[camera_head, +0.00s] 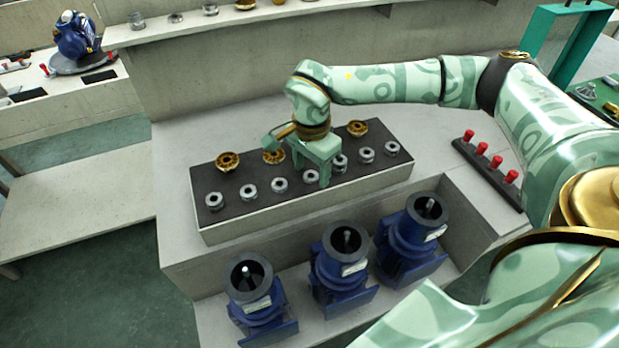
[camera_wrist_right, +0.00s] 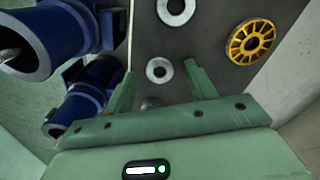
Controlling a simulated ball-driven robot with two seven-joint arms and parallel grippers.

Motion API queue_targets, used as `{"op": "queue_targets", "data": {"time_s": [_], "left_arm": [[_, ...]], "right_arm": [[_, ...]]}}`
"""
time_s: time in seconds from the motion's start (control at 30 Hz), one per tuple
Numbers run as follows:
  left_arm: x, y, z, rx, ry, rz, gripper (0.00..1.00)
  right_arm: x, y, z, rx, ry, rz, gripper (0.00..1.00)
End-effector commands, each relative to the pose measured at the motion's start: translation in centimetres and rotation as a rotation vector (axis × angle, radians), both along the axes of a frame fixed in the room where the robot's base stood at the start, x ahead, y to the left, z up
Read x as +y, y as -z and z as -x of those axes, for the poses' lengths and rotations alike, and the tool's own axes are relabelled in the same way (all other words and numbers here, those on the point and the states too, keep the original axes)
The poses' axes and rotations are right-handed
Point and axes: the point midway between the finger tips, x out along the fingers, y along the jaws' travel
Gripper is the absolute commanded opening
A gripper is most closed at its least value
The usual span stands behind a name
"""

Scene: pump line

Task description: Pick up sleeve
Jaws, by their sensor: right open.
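Several grey ring-shaped sleeves stand in a front row on the dark top of a long tray (camera_head: 240,217). One sleeve (camera_head: 310,177) is at my right gripper (camera_head: 312,172), whose fingers point down over the row. Other sleeves, such as one to the left (camera_head: 279,185) and one to the right (camera_head: 365,155), stand clear. In the right wrist view the gripper (camera_wrist_right: 162,82) is open. A sleeve (camera_wrist_right: 158,70) shows between and slightly beyond its fingertips, and another (camera_wrist_right: 150,103) is partly hidden nearer the palm. Contact cannot be told. My left gripper is not in view.
Gold wheels (camera_head: 228,162) stand behind the sleeves. Three blue pump housings (camera_head: 343,270) with open tops stand in front of the tray on a lower ledge. A dark rack with red-handled tools (camera_head: 487,160) lies to the right. A shelf (camera_head: 300,14) runs along the back.

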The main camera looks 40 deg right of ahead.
Motion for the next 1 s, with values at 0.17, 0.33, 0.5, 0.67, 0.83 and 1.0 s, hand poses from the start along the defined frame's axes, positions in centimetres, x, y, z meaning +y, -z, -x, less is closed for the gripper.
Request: {"op": "queue_targets", "data": {"time_s": [0.17, 0.33, 0.5, 0.67, 0.83, 1.0], "left_arm": [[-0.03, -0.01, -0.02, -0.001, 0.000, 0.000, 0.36], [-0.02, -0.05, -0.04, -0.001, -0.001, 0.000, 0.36], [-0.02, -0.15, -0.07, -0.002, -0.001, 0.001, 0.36], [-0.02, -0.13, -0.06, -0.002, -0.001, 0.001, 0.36], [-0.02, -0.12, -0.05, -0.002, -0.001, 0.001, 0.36], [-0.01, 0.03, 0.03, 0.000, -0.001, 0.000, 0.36]], "right_arm": [[0.01, 0.09, -0.01, -0.001, 0.000, 0.000, 0.56], [0.02, 0.07, -0.02, -0.002, 0.000, 0.000, 0.56], [0.03, 0.19, -0.03, -0.002, 0.001, 0.000, 0.47], [0.02, 0.21, -0.02, -0.001, 0.000, 0.000, 0.08], [0.02, 0.20, -0.02, -0.001, 0.000, 0.000, 0.08], [0.02, 0.00, -0.04, -0.002, 0.000, 0.000, 0.08]]}}
